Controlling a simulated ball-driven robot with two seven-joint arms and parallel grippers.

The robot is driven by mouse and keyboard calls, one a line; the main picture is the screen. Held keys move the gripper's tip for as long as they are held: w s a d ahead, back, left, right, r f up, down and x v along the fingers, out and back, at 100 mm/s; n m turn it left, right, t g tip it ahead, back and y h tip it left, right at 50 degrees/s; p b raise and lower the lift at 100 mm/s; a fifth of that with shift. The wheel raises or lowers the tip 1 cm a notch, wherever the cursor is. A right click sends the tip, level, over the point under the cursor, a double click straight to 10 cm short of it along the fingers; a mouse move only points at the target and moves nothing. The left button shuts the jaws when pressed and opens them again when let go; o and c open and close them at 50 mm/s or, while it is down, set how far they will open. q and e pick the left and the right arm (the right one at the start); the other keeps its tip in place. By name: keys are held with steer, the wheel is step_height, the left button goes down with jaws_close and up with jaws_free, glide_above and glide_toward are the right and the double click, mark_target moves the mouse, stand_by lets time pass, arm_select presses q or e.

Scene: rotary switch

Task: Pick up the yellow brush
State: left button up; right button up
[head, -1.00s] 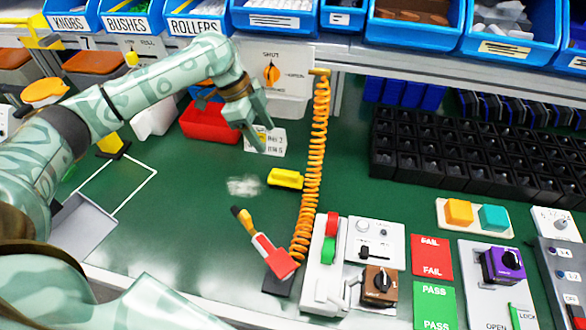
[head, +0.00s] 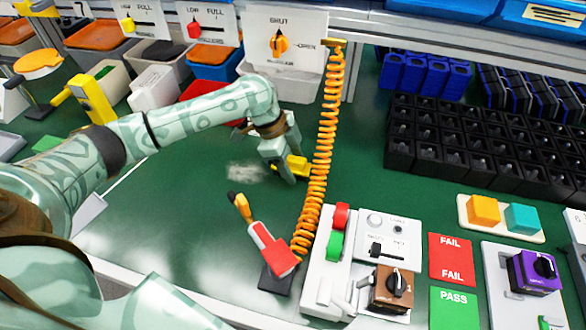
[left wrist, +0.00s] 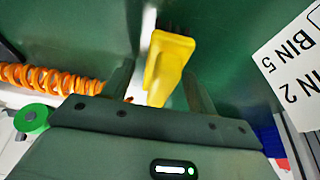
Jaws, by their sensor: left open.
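The yellow brush (head: 301,167) lies on the green bench top, left of the orange coiled hose, partly hidden by my left gripper (head: 288,172). The left wrist view shows the yellow brush (left wrist: 168,62) between the two fingers of my left gripper (left wrist: 158,88), with its dark bristle end pointing away. The fingers stand apart, one on each side of the brush, with visible gaps. The gripper is open and points down at the brush. My right gripper is not in view.
The orange coiled hose (head: 322,130) hangs close to the right of my gripper. A red and yellow tool (head: 268,245) stands in front. A white dusty patch (head: 246,172) lies to the left. Black trays (head: 470,140) fill the back right. A white bin label (left wrist: 296,62) lies beside the brush.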

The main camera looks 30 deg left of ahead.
mark_target(296, 160)
arm_select(q)
steer(key=shift+w+d+f, duration=0.1)
steer(key=shift+d+f, duration=0.1)
steer(key=shift+f, duration=0.4)
steer(key=shift+r, duration=0.2)
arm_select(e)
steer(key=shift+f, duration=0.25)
arm_select(q)
steer(key=c, duration=1.1)
